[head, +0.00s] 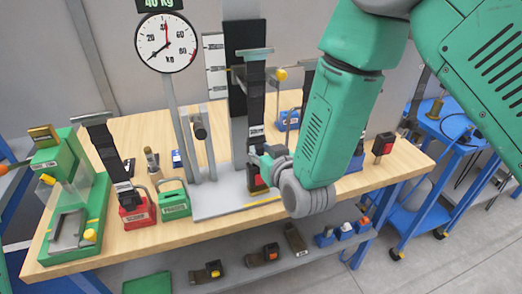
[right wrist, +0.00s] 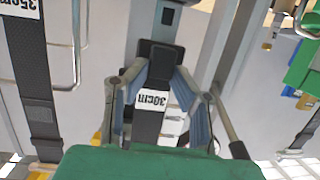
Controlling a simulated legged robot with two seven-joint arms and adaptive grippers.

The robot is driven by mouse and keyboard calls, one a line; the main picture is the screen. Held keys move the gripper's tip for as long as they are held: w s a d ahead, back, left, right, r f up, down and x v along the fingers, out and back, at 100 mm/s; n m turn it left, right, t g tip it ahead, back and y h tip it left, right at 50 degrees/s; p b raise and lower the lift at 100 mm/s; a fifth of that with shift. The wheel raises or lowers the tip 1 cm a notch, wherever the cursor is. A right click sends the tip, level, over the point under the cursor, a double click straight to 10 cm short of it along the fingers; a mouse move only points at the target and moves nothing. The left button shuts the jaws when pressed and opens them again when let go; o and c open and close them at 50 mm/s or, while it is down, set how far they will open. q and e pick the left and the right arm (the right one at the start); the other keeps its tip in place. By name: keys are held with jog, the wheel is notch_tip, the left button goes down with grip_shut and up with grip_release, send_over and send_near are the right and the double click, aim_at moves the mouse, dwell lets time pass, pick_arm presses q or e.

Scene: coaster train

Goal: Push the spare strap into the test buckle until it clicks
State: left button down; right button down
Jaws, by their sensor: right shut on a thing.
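A black strap (head: 256,95) hangs from a grey bar on the upright stand in the middle of the table. It has a white label near its lower end, reading 30cm in the right wrist view (right wrist: 154,128). My right gripper (head: 264,160) is at the strap's lower part, its blue-padded fingers (right wrist: 160,100) shut on the strap from both sides. A dark buckle (head: 256,181) with a bit of red sits just below the gripper, partly hidden by it. I cannot tell whether the strap's end touches or enters it. My left gripper is not in view.
The stand has a grey base plate (head: 222,208) and a dial gauge (head: 166,43). Left are a green press (head: 70,205), another labelled strap (head: 107,150), a red box (head: 137,212) and a green box (head: 174,200). A red-button buckle (head: 383,146) stands right. Buckles lie on the shelf below.

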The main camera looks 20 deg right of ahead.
jog(key=shift+f+b, duration=0.4)
jog(key=shift+f, duration=0.5)
jog(key=shift+f+b, duration=1)
jog(key=c, duration=1.3)
grip_release()
jog(key=shift+a, duration=0.1)
jog(key=shift+s, duration=0.15)
jog(key=v, duration=1.1)
jog(key=shift+s+r, duration=0.15)
jog(key=shift+s, duration=0.15)
